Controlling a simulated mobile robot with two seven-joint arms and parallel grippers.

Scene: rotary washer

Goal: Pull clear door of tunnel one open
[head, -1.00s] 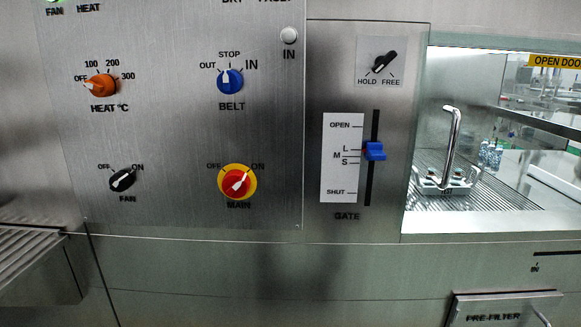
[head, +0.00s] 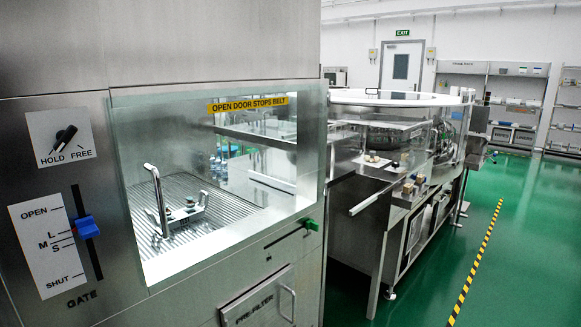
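The clear door (head: 250,160) is a glass pane at the front of the steel machine, left of the picture's middle. It appears shut over the chamber. A chrome bar handle (head: 157,190) stands upright at its left side. A yellow label (head: 249,104) across its top reads OPEN DOOR STOPS BELT. Through the glass I see a ribbed belt (head: 182,185) and bottles (head: 222,160) farther in. Neither of my grippers is in view.
Left of the door is a gate slider with a blue knob (head: 87,227) and a HOLD/FREE switch (head: 65,135). Below are a slot with a green knob (head: 307,224) and a PRE-FILTER drawer (head: 255,305). A round glass-walled machine (head: 405,110) stands to the right, then open green floor (head: 510,230).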

